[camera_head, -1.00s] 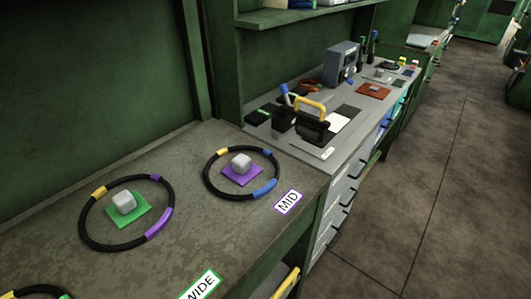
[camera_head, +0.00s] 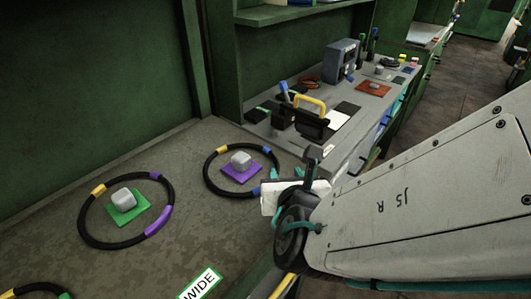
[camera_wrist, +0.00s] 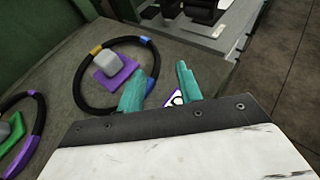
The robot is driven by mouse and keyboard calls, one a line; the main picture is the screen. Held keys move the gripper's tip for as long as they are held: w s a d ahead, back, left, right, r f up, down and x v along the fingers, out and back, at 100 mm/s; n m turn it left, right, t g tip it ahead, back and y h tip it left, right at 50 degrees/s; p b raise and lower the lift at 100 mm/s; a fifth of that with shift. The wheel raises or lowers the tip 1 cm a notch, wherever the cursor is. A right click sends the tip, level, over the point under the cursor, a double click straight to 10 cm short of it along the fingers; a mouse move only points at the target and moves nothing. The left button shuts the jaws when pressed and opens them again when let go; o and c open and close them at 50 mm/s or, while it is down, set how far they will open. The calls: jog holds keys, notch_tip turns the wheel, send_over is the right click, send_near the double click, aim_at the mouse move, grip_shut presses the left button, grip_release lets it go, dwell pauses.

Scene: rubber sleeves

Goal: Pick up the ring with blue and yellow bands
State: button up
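The black ring with blue and yellow bands (camera_head: 207,182) lies flat on the worn bench, around a purple square with a grey block (camera_head: 241,159) on it. It also shows in the wrist view (camera_wrist: 77,88), with a yellow band at its far left and blue bands on its right. My gripper (camera_head: 270,177) is at the ring's right side, by its near blue band. In the wrist view my gripper (camera_wrist: 160,86) has two teal fingers spread apart with nothing held between them. The left finger overlaps the ring's blue band in that picture; I cannot tell whether it touches.
A second black ring (camera_head: 82,220) with yellow and purple bands lies around a green square at the left. A third ring (camera_head: 62,293) is cut off at the lower left. A "WIDE" label (camera_head: 200,285) lies near the front edge. A cluttered grey worktop (camera_head: 340,141) stands behind.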

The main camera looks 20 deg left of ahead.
aim_at(277, 161)
jog(key=x, duration=0.7)
jog(key=shift+w+a+f, duration=0.1)
jog(key=shift+a+f, duration=0.15)
jog(key=shift+a, duration=0.15)
grip_shut()
